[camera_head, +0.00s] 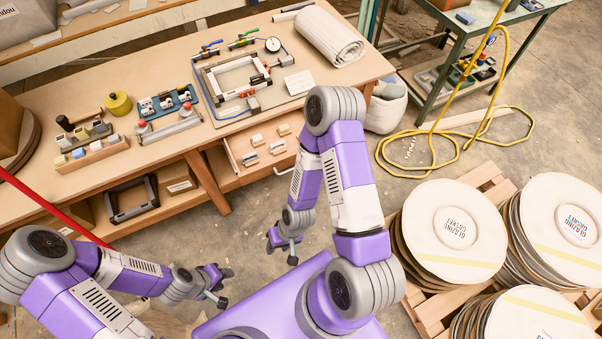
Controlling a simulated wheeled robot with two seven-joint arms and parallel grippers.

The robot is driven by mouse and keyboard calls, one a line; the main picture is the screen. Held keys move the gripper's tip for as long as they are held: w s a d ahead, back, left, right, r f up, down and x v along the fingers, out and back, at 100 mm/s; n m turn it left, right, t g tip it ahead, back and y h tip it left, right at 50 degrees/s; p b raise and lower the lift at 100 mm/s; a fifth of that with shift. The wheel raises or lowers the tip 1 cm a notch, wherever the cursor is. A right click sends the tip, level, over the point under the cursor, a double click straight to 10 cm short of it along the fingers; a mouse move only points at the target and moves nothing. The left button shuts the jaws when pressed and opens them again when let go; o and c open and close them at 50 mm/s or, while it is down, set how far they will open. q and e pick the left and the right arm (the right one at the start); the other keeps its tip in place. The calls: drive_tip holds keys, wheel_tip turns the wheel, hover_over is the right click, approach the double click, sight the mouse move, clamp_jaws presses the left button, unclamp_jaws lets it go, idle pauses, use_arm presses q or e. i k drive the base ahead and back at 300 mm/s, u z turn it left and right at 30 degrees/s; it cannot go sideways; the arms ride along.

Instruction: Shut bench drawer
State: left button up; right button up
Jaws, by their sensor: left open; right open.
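The bench drawer (238,157) is pulled out from under the front edge of the wooden workbench (165,75). Several small pale and grey pieces lie inside it. Its front faces my side and carries a handle (285,170), partly hidden by my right arm. My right gripper (281,252) hangs below and in front of the drawer, open and empty, apart from it. My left gripper (223,287) is open and empty, lower and to the left, farther from the drawer.
A clamping frame (240,78), a rolled mat (329,37) and several fixtures lie on the bench. A lower shelf holds a dark frame (132,199). Pallets with stacked discs (453,229) stand at the right. A yellow hose (432,160) lies on the floor.

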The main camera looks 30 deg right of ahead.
sight(238, 144)
drive_tip(key=z, duration=0.2)
drive_tip(key=i, duration=0.45)
drive_tip(key=z, duration=2.4)
drive_tip(key=k, duration=0.75)
drive_tip(key=u, duration=0.65)
drive_tip(key=i, duration=0.5)
drive_tip(key=u, duration=0.05)
